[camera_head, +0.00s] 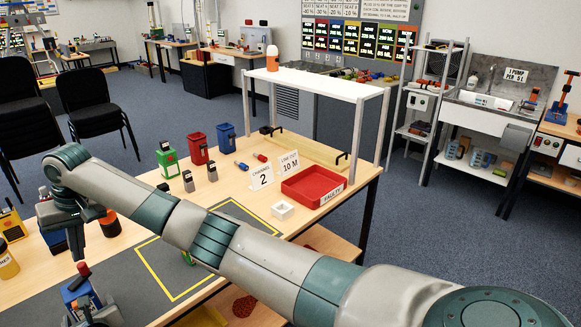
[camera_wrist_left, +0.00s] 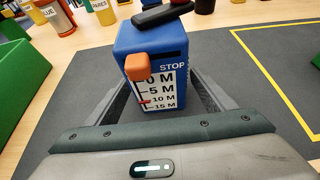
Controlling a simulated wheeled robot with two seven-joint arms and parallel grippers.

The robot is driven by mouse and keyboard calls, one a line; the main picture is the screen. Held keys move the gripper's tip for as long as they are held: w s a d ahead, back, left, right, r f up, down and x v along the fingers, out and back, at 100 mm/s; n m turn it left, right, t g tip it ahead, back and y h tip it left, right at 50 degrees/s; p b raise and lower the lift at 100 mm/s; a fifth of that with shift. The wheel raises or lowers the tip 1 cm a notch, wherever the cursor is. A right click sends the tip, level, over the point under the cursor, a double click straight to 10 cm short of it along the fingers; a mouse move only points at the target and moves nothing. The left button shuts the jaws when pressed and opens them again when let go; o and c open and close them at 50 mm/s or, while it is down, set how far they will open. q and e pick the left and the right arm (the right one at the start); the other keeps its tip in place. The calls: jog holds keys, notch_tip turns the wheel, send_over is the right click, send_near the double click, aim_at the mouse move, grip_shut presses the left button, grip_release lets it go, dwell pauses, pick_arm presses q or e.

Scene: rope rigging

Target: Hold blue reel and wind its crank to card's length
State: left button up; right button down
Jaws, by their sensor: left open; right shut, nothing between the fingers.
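The blue reel (camera_head: 76,291) stands on the dark mat at the lower left, with a red crank knob (camera_head: 83,268) on top. In the left wrist view the reel (camera_wrist_left: 150,42) shows a scale from 0 M to 15 M, an orange tab (camera_wrist_left: 138,67) by the 0 M line and a small red mark near 10 M. My left gripper (camera_wrist_left: 165,105) is open, its fingers either side of the reel. My right gripper (camera_head: 78,258) is shut and empty, pointing down just above the crank knob; contact cannot be told. A card (camera_head: 290,162) reads "LINE OUT 10 M", beside a "CHANNEL 2" card (camera_head: 261,178).
Green (camera_head: 167,160), red (camera_head: 197,148) and blue (camera_head: 226,137) bins stand at the table's back. My right arm crosses over the yellow-outlined mat. A white shelf (camera_head: 315,84) stands behind.

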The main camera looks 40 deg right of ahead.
pick_arm(q)
jog(key=shift+p+v, duration=2.95)
jog(key=shift+p, duration=0.35)
jog(key=shift+p+v, duration=1.45)
jog(key=shift+p, duration=0.05)
